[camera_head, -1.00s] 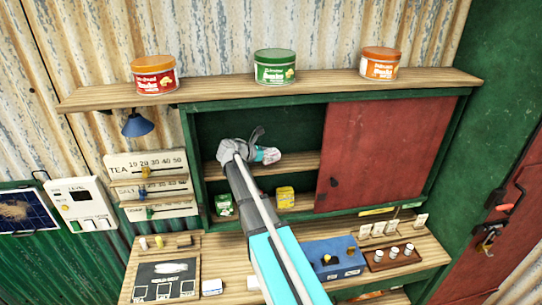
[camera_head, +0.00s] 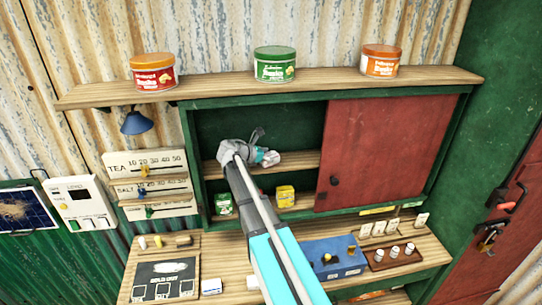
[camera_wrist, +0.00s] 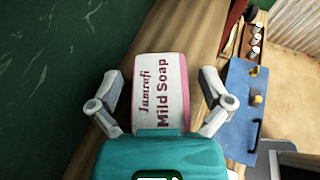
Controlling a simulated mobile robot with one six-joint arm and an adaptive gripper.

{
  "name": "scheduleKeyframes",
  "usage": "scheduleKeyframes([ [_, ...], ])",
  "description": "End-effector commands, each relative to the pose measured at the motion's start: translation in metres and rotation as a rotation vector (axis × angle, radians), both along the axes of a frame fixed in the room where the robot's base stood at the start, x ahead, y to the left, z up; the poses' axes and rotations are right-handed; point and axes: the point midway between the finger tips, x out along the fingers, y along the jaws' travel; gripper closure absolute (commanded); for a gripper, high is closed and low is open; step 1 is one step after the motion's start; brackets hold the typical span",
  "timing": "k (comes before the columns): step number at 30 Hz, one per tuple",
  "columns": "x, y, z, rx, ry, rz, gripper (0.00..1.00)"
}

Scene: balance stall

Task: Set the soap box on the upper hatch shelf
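The soap box (camera_wrist: 160,92), white with pink edges and "Mild Soap" lettering, lies between the fingers of my gripper (camera_wrist: 160,98) in the wrist view. Gaps show between the box and both fingers, so the gripper is open around it. The wooden upper hatch shelf (camera_wrist: 190,30) runs behind the box; the box seems to be on or just over it, and contact is hidden. In the head view my gripper (camera_head: 264,156) is at the upper hatch shelf (camera_head: 300,161), inside the hatch opening. The box is barely distinguishable there.
A red sliding door (camera_head: 385,150) covers the hatch's right half. A green box (camera_head: 224,204) and a yellow box (camera_head: 285,196) stand on the lower shelf. Tins line the top plank (camera_head: 215,89).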

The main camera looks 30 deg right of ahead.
Motion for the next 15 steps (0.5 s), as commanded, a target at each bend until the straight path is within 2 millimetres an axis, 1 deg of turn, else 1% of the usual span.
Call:
scheduleKeyframes([
  [10, 0.0, 0.0, 0.0008, 0.0, 0.0, 0.0, 0.0],
  [15, 0.0, 0.0, 0.0057, 0.0, 0.0, 0.0, 0.0],
])
